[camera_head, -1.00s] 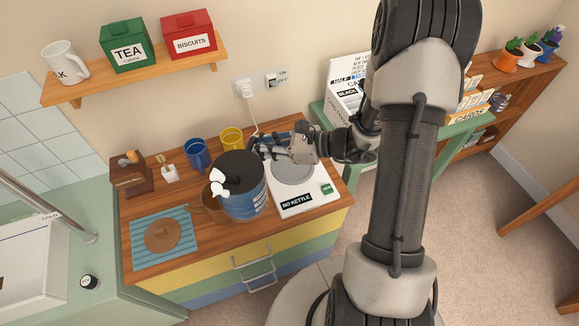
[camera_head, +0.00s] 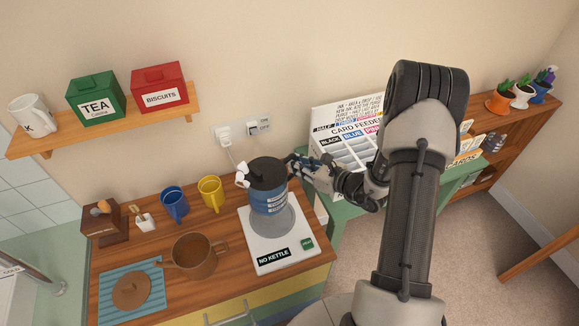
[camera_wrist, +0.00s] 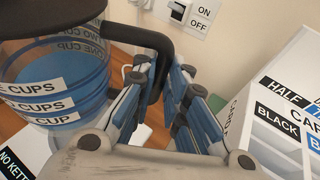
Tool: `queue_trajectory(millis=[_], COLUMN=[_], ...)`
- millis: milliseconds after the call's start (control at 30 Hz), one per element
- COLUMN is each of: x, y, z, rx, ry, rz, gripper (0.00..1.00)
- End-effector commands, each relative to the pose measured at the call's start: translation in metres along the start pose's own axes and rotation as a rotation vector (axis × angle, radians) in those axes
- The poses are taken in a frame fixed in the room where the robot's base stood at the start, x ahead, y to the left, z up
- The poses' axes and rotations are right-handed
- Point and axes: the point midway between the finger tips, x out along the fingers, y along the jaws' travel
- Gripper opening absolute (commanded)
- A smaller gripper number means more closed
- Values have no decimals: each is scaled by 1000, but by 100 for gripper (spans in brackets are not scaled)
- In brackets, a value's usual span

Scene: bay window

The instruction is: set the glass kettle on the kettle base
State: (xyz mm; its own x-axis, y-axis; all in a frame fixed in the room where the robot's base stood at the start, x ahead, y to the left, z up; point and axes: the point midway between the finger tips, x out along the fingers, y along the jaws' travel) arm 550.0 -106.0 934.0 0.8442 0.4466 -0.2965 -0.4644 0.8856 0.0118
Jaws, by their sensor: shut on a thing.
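The glass kettle (camera_head: 269,197), with a black lid and blue contents, is upright over the kettle base (camera_head: 264,253) in the head view. The base is white with a round grey plate (camera_head: 284,221), partly visible below the kettle, and a "NO KETTLE" label. The kettle seems a little above the plate; any contact is hard to tell. My gripper (camera_head: 296,165) is at the kettle's right side, shut on its black handle. In the wrist view, the fingers (camera_wrist: 162,80) flank the handle, and the kettle (camera_wrist: 62,85) fills the upper left.
A brown pot (camera_head: 194,258) stands left of the base. A blue mat (camera_head: 117,294) lies front left. The wall socket (camera_head: 224,136) is behind the kettle. A white card feeder (camera_head: 350,155) stands to the right.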

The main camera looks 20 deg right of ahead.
Motion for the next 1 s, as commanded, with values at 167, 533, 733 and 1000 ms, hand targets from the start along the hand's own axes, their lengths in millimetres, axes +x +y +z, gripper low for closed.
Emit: queue_trajectory(millis=[167, 533, 733, 1000], x=[0, 0, 1, 7], y=[-7, -8, -7, -8], z=[-2, -2, -6, -25], rx=[8, 8, 9, 8], ry=[-3, -3, -3, -3], rz=[-24, -26, -25, -25], gripper=[0, 0, 0, 0])
